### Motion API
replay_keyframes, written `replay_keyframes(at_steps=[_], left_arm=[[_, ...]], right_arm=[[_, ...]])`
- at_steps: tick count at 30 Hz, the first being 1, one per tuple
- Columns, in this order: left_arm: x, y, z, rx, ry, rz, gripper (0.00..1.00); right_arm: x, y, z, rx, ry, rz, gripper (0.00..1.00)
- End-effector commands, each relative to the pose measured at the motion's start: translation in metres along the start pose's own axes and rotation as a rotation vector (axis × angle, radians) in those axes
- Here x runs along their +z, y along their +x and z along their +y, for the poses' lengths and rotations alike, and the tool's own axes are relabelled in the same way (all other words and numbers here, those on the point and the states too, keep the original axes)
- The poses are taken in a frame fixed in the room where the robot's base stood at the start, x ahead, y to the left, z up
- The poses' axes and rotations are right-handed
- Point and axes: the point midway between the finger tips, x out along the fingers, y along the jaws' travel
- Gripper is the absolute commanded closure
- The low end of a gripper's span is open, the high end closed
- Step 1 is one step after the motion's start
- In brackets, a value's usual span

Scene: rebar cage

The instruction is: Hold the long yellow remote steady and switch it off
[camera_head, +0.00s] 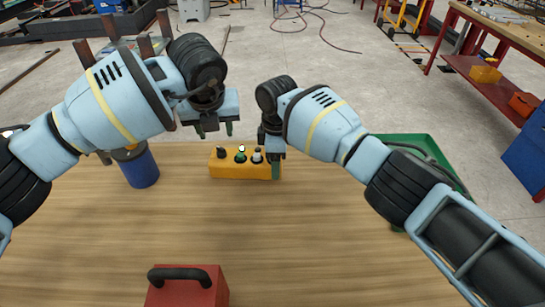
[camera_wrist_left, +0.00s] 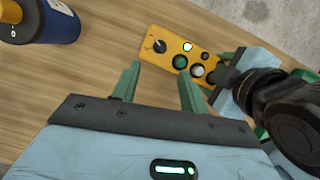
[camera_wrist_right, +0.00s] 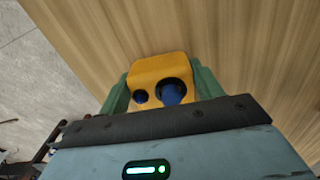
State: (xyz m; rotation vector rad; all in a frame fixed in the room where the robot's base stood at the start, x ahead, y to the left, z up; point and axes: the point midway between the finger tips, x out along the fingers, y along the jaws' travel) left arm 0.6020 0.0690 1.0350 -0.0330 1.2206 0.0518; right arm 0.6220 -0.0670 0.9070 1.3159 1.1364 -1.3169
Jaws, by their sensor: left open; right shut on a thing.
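The long yellow remote (camera_head: 226,171) lies across the wooden table, near its far edge. Its top carries a black knob (camera_wrist_left: 159,46) at the left end, a glowing green light (camera_wrist_left: 188,47), a green button (camera_wrist_left: 180,62) and a white button (camera_wrist_left: 197,70). My right gripper (camera_head: 276,168) is shut on the remote's right end, with a finger on each side in the right wrist view (camera_wrist_right: 160,88). My left gripper (camera_head: 216,130) is open and empty, above and apart from the remote. Its fingers (camera_wrist_left: 160,72) point toward the knob end in the left wrist view.
A blue canister (camera_head: 139,170) stands left of the remote. A red box with a black handle (camera_head: 188,287) is at the table's near edge. A green tray (camera_head: 415,141) is at the right, partly behind my right arm. The table's middle is clear.

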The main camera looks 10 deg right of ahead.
Motion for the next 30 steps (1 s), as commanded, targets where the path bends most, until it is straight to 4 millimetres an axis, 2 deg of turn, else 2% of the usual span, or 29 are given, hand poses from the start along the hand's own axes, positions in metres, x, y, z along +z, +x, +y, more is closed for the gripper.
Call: replay_keyframes(at_steps=[8,19,30], left_arm=[[0.004,-0.002,0.005,-0.045,0.143,0.034,0.56],[0.016,-0.008,0.024,-0.213,0.592,0.073,0.56],[0.027,-0.013,0.046,-0.394,1.012,0.012,0.56]], right_arm=[[0.000,0.000,0.000,0.000,0.000,0.001,0.70],[0.000,0.000,0.000,0.000,0.000,0.001,0.70],[0.000,-0.001,0.000,0.001,0.000,0.001,0.70]])
